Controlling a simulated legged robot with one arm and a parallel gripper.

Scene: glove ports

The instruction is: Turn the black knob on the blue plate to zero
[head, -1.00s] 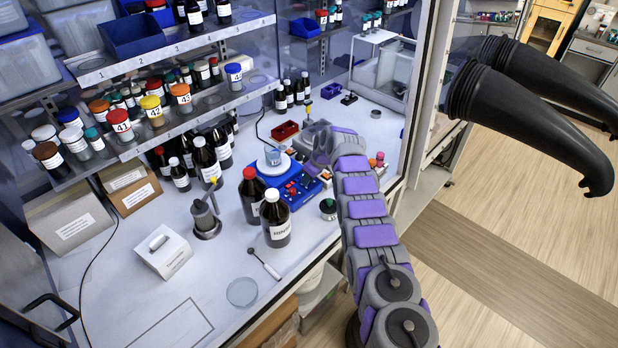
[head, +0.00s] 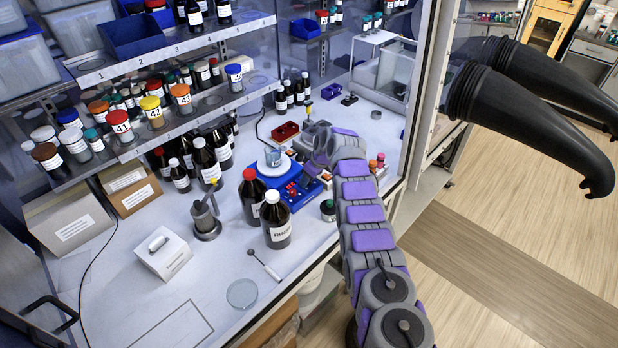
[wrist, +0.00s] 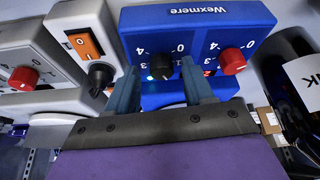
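The blue plate, marked "Wexmere" (wrist: 200,14), fills the upper middle of the wrist view. Its black knob (wrist: 160,66) sits left of a red knob (wrist: 232,62), with printed numbers around both. I cannot read where the black knob points. My gripper (wrist: 159,72) is open, one finger on each side of the black knob, with visible gaps. Whether the fingers reach to its depth is unclear. In the head view my gripper (head: 312,168) hangs over the blue device (head: 283,196) and partly hides it; the black knob cannot be made out there.
A grey box with an orange switch (wrist: 84,45) and another black knob (wrist: 100,76) stands close left in the wrist view. Brown bottles (head: 276,220) stand near the blue device.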

